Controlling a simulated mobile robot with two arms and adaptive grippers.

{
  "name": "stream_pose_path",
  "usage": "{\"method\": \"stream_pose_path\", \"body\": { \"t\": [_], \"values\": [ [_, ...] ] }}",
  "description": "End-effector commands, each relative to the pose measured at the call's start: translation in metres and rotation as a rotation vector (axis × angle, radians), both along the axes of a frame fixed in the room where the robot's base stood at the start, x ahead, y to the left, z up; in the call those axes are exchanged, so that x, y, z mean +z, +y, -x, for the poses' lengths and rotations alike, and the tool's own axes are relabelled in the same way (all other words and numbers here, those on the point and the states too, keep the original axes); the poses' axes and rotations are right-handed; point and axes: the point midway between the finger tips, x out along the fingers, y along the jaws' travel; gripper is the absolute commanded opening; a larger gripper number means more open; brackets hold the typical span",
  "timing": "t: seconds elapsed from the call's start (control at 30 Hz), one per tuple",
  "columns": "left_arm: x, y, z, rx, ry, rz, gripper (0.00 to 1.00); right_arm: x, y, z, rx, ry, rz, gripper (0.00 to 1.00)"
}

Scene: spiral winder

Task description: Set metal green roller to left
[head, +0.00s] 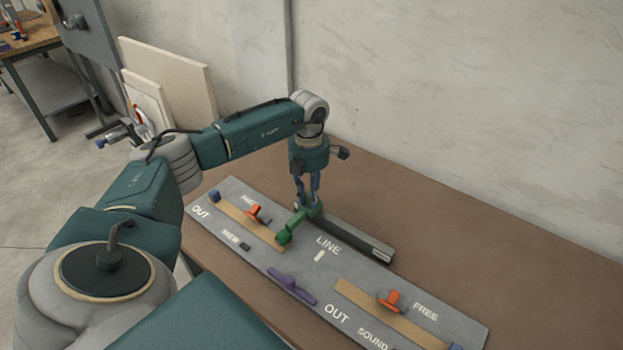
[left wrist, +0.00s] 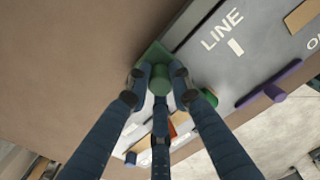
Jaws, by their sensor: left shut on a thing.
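The green metal roller piece (head: 298,222) is on the grey panel (head: 240,189), left of the word LINE. It is a green arm with a rounded end toward the panel's front; the other end meets a dark grey bar (head: 352,236). My left gripper (head: 306,200) points down and is shut on the green piece's rear part. In the left wrist view the green piece (left wrist: 160,76) sits between the fingertips of the left gripper (left wrist: 155,82). The fingers hide part of it. My right gripper is not in view.
The panel carries two tan strips with orange knobs (head: 258,214) (head: 391,301), a purple handle (head: 291,289) and a blue knob (head: 214,196). The brown table (head: 480,240) is clear behind and to the right. A plain wall stands behind the table.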

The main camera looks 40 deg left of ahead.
Motion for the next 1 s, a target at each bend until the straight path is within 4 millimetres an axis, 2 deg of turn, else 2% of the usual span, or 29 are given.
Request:
{"method": "stream_pose_path", "body": {
  "t": [0.03, 0.1, 0.47, 0.57, 0.8, 1.0],
  "values": [
    [-0.002, 0.006, 0.005, 0.005, 0.012, -0.012, 0.27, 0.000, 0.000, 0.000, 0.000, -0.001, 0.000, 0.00],
    [-0.001, 0.006, 0.004, 0.006, 0.011, -0.011, 0.40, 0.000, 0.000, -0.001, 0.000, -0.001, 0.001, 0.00],
    [0.004, 0.003, 0.001, 0.004, 0.003, -0.006, 0.40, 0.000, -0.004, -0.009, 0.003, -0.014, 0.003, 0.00],
    [0.017, 0.004, 0.000, 0.005, 0.001, -0.005, 0.40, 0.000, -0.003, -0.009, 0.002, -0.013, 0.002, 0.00],
    [0.068, 0.005, 0.002, 0.005, 0.000, -0.007, 0.40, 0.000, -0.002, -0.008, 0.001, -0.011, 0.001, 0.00],
    [0.102, 0.006, 0.003, 0.006, 0.003, -0.007, 0.40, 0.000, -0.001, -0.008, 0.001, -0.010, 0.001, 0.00]
  ]
}}
